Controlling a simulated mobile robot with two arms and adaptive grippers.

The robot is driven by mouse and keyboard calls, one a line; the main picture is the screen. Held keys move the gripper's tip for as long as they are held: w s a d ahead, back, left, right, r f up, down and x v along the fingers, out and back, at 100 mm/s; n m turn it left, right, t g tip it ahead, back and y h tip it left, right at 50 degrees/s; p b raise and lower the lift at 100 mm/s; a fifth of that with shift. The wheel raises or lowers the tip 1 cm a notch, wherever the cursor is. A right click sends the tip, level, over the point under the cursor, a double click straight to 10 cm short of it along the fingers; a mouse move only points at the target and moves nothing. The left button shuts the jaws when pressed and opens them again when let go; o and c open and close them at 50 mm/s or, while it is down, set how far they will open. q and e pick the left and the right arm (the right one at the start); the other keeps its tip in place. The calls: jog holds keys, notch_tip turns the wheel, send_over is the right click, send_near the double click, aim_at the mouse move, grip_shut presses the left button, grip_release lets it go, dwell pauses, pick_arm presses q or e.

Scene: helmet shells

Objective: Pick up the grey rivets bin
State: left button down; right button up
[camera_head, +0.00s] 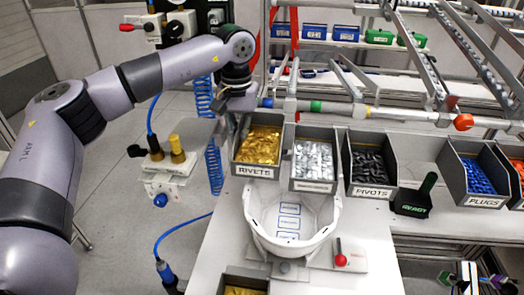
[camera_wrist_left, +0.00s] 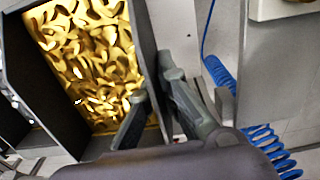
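The grey rivets bin (camera_head: 256,170) stands at the left end of the bin row in the head view, labelled RIVETS and filled with gold pieces. In the left wrist view its dark side wall (camera_wrist_left: 145,40) runs beside the gold pieces. My left gripper (camera_head: 240,112) is at the bin's back left in the head view. In the left wrist view its fingers (camera_wrist_left: 155,90) are close together on either side of this wall, one inside the bin, one outside; they appear shut on it. The exact contact is partly hidden. My right gripper is not in view.
A bin of silvery pieces (camera_head: 313,185) stands close to the right, then a pivots bin (camera_head: 374,190) and a plugs bin (camera_head: 483,200). A white helmet shell (camera_head: 262,228) sits in front. A blue coiled hose (camera_head: 214,165) hangs to the left. Rails (camera_head: 365,112) run behind.

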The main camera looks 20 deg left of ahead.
aim_at(236, 150)
pick_arm(q)
jog(key=shift+s, duration=0.1)
jog(key=shift+s+d+b, duration=0.2)
jog(key=shift+s+b, duration=0.1)
jog(key=shift+s, duration=0.15)
jog(key=shift+s+d+b, duration=0.2)
jog(key=shift+s+b, duration=0.1)
jog(key=shift+s, duration=0.6)
jog(key=shift+s+d+b, duration=0.2)
jog(key=shift+s+b, duration=0.1)
jog(key=shift+s, duration=0.55)
jog(key=shift+s+d+b, duration=0.3)
jog(key=shift+s+b, duration=0.1)
jog(key=shift+s, duration=0.7)
jog(key=shift+s+d+b, duration=0.25)
jog(key=shift+s+b, duration=0.15)
jog(key=shift+s, duration=0.65)
jog(key=shift+s+d, duration=0.1)
jog(key=shift+s, duration=0.3)
